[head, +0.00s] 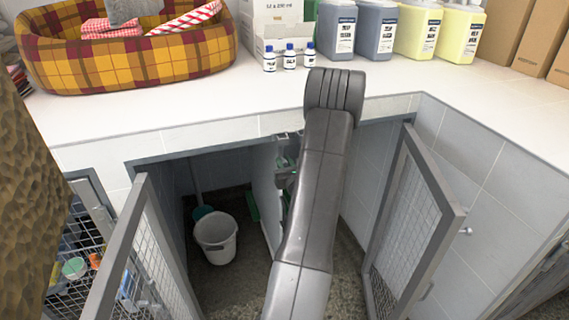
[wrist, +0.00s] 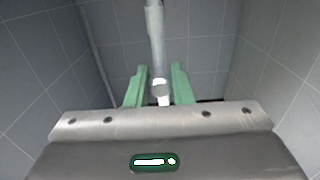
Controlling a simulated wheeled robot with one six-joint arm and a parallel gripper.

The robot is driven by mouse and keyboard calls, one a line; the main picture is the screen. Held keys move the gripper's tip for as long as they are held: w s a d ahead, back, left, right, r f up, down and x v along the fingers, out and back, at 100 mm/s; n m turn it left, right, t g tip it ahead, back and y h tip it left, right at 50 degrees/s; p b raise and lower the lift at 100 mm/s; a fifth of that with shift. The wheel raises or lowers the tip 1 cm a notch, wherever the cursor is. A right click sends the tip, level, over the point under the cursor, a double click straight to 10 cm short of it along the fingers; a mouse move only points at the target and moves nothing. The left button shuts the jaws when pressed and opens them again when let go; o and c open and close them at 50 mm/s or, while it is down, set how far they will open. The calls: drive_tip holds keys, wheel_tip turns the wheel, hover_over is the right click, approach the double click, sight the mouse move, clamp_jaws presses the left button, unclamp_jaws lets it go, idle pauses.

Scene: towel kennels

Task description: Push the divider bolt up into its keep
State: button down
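The divider (head: 265,192) is a pale upright panel inside the kennel opening, left of my arm in the head view. In the wrist view a grey upright rod (wrist: 156,40), which looks like the divider bolt, runs down from the top edge to a rounded, pale lower end. My gripper (wrist: 160,80) has two green fingers, one on each side of that lower end. Gaps show on both sides, so the fingers are open and seem not to touch it. In the head view my arm hides most of the gripper, and the bolt and keep cannot be made out.
Two mesh doors, left (head: 140,255) and right (head: 415,220), stand open beside the kennel. A white bucket (head: 215,238) stands on the floor inside. The counter (head: 200,108) above holds a plaid pet bed (head: 130,62), small bottles and several jugs (head: 375,28).

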sight(285, 161)
drive_tip(key=shift+w+r+p, duration=0.1)
drive_tip(key=shift+r+p, duration=0.25)
drive_tip(key=shift+r, duration=1.5)
drive_tip(key=c, duration=1.3)
unclamp_jaws()
drive_tip(key=shift+s+d, duration=0.1)
drive_tip(key=shift+s, duration=0.15)
drive_tip(key=b+v, duration=0.1)
drive_tip(key=v, duration=1.2)
drive_tip(key=shift+s, duration=0.2)
